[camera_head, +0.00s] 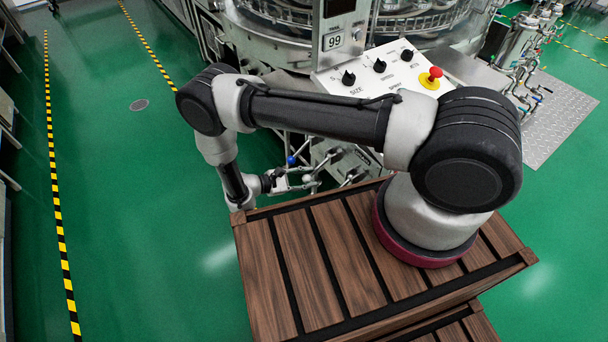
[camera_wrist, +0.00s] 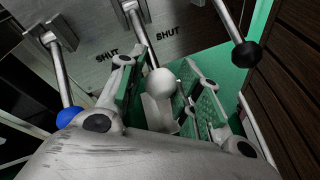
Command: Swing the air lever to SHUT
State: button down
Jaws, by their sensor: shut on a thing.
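My gripper (camera_wrist: 162,92) is shut on the white ball knob (camera_wrist: 161,81) of a metal lever, with a green-padded finger on each side of the ball. The lever's rod (camera_wrist: 142,35) runs up from the ball to a metal panel (camera_wrist: 90,38). Two black SHUT marks (camera_wrist: 168,33) show on the panel, one on either side of this rod. No mark naming the air lever is readable. In the head view my gripper (camera_head: 292,182) is low in front of the machine, beyond the crate's left corner; the white knob is hard to make out there.
A lever with a blue ball (camera_wrist: 70,117) is left of my gripper, and one with a black ball (camera_wrist: 246,54) is right. The blue ball also shows in the head view (camera_head: 292,160). A slatted wooden crate (camera_head: 297,262) is close by. Green floor is clear at left.

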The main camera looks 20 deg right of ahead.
jog(key=shift+s+d+f, duration=0.1)
jog(key=shift+d+f, duration=0.6)
jog(key=shift+f, duration=0.25)
jog(key=shift+d, duration=0.15)
jog(key=c, duration=1.4)
grip_release()
jog(key=o, duration=0.3)
jog(key=shift+d, duration=0.15)
jog(key=shift+a, duration=0.2)
jog(key=shift+a, duration=0.15)
jog(key=v, duration=1.1)
jog(key=shift+a+r, duration=0.2)
jog(key=shift+a, duration=0.1)
